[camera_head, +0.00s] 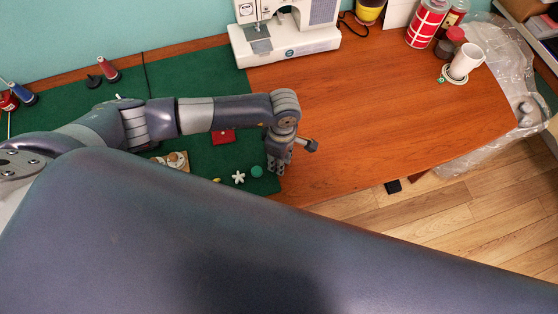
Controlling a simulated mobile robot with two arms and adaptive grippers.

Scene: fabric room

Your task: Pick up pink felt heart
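I cannot make out a pink felt heart in the head view; my arm hides part of the green mat (200,62). A red flat piece (223,136) lies on the mat, partly covered by my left arm. My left gripper (276,168) points down at the mat's right edge, beside a small teal round piece (257,171). Its fingers are too small to tell whether they are open or shut. My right gripper is not in view.
A white flower piece (238,178) and a wooden tray (171,160) with small items lie on the mat. A sewing machine (285,30) stands at the back. A white cup (466,60) and several jars stand at the right. The table's middle (390,105) is clear.

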